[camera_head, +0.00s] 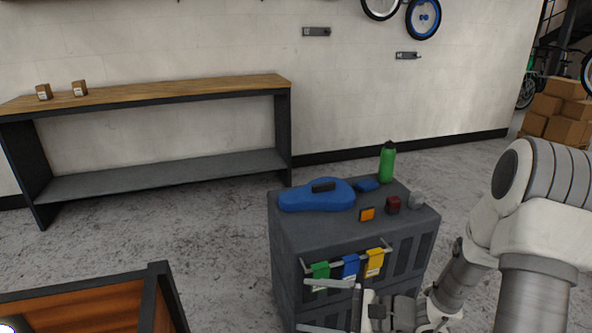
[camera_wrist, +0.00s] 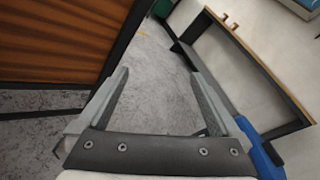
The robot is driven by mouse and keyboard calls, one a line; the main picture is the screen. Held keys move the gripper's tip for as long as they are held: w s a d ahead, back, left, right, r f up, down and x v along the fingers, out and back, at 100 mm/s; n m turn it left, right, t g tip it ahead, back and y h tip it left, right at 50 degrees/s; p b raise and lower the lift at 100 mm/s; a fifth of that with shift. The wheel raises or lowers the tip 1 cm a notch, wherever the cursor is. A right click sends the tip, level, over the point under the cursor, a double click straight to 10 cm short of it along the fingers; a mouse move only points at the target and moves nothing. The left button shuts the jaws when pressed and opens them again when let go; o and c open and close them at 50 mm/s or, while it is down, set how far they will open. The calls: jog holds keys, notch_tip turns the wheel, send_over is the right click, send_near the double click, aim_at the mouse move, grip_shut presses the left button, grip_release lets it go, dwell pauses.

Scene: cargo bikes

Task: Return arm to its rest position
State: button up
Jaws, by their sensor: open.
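My gripper (camera_head: 330,306) is in front of the grey cabinet's near side in the head view, low in the picture. In the wrist view my gripper (camera_wrist: 158,92) has its two fingers spread apart with nothing between them, and bare floor shows through the gap. My white and grey arm reaches in from the right side of the head view and bends down to the gripper.
The grey cabinet (camera_head: 293,235) carries a blue case (camera_head: 305,197), a green bottle (camera_head: 387,163) and small items. Coloured tags hang at its front. An orange-brown crate (camera_head: 90,308) stands lower left. A wood-topped bench (camera_head: 180,90) lines the wall. Stacked boxes (camera_head: 565,110) stand right.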

jog(key=s+r+n+g+h, duration=0.6)
jog(key=s+r+n, duration=0.2)
jog(key=s+n, duration=0.25)
jog(key=s+d+r+n+t+h, duration=0.5)
jog(key=d+r+t+h, duration=0.2)
jog(key=d+r+h, duration=0.3)
notch_tip(320, 180, up, 22)
jog(key=y+p, duration=0.1)
jog(key=p, duration=2.1)
jog(key=shift+s+d+r, duration=0.15)
jog(key=shift+r, duration=0.05)
